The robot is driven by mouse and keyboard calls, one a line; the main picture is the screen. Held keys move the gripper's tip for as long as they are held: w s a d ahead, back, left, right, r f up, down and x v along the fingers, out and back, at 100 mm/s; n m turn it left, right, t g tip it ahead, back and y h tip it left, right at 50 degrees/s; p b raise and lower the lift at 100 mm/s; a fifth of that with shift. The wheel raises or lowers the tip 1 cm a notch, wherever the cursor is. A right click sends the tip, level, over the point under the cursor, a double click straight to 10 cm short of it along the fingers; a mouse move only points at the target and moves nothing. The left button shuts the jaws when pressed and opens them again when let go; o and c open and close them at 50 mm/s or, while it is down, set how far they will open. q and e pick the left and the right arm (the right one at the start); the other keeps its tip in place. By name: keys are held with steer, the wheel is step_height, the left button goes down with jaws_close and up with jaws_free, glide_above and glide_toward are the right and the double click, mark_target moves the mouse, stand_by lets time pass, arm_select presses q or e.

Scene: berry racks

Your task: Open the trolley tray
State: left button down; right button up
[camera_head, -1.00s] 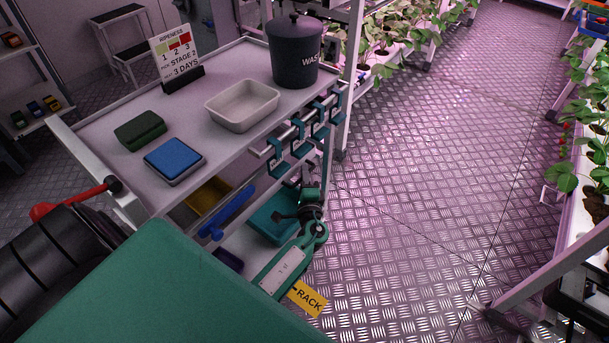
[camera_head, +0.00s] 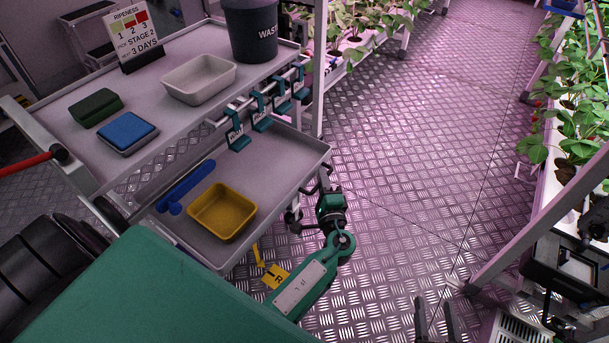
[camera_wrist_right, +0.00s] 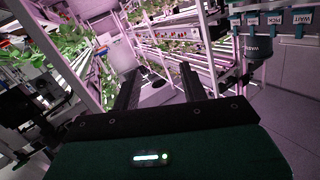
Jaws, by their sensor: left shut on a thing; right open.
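The trolley tray (camera_head: 275,150) is a grey pull-out tray, slid well out from under the trolley's top shelf. It carries a yellow bin (camera_head: 222,212) and a long blue tool (camera_head: 186,186). My left gripper (camera_head: 308,193) is at the tray's outer front edge and is shut on it, seemingly at its handle; the exact grip is small and partly hidden. My right gripper (camera_head: 436,318) shows at the bottom of the head view, over the floor, apart from the trolley. In the right wrist view its two dark fingers (camera_wrist_right: 160,86) are spread with nothing between them.
The trolley top (camera_head: 150,95) holds a white bin (camera_head: 199,80), blue and green blocks, a ripeness sign (camera_head: 130,35) and a waste bucket (camera_head: 250,30). Teal clips (camera_head: 237,135) hang on its rail. Plant racks (camera_head: 560,200) stand at right; the metal floor (camera_head: 410,150) between is clear.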

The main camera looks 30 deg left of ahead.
arm_select(q)
steer(key=d+b, duration=0.1)
steer(key=d, duration=0.5)
steer(key=shift+s+d+b, duration=0.25)
steer(key=shift+s+b, duration=0.05)
arm_select(e)
step_height(320, 180, up, 9)
steer(key=w+d+t, duration=0.2)
steer(key=t, duration=0.3)
steer(key=shift+w+d+t, duration=0.15)
steer(key=shift+d+t, duration=0.2)
steer(key=shift+t, duration=0.05)
arm_select(q)
steer(key=c, duration=1.8)
jaws_free()
steer(key=shift+o, duration=0.2)
steer(key=v, duration=1.3)
steer(key=shift+s+d+f+p, duration=0.15)
steer(key=shift+s+d+p, duration=0.1)
steer(key=shift+s+p, duration=0.1)
arm_select(e)
steer(key=f+g, duration=0.1)
steer(key=a+f+g, duration=0.1)
steer(key=f, duration=0.1)
steer(key=shift+r+y, duration=0.1)
steer(key=shift+y, duration=0.2)
